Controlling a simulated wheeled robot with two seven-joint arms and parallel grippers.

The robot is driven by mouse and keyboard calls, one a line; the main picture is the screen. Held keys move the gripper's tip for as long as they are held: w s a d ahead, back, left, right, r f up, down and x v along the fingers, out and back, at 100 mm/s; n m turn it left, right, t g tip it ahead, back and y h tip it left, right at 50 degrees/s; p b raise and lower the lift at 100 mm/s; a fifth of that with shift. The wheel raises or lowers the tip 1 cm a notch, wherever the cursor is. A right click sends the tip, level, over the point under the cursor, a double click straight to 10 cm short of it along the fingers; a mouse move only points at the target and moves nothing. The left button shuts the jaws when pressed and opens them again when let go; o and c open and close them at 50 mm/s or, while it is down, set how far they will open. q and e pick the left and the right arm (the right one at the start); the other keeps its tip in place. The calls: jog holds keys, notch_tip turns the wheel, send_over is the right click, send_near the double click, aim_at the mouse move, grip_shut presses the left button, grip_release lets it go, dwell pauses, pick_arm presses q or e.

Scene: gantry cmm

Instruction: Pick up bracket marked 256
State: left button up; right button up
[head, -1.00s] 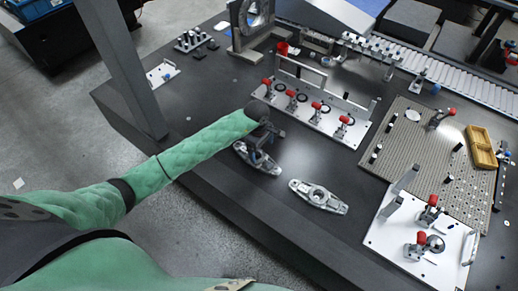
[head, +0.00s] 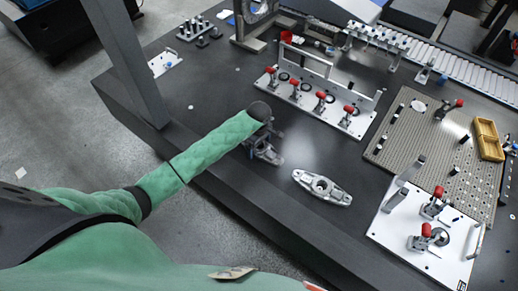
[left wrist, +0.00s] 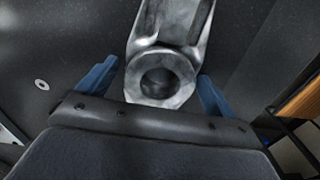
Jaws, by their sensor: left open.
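A grey metal bracket (head: 273,158) lies on the dark table under my left gripper (head: 264,146), which hides most of it in the head view. In the left wrist view my left gripper (left wrist: 155,82) is open, with a blue finger on each side of the bracket's round, holed end (left wrist: 160,78). The bracket runs away upward between the fingers, and I see no clear grip on it. A second, similar bracket (head: 322,188) lies flat to the right, apart from the gripper. No number is legible on either bracket. My right gripper is not in view.
A white fixture plate with red clamps (head: 318,105) stands behind the brackets. Another clamp plate (head: 400,232) is at the right, near a perforated plate (head: 420,150) and a yellow tray (head: 488,140). The table's front edge (head: 290,228) is close to the brackets.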

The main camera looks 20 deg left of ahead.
pick_arm(q)
jog(key=shift+r, duration=0.1)
jog(key=c, duration=1.4)
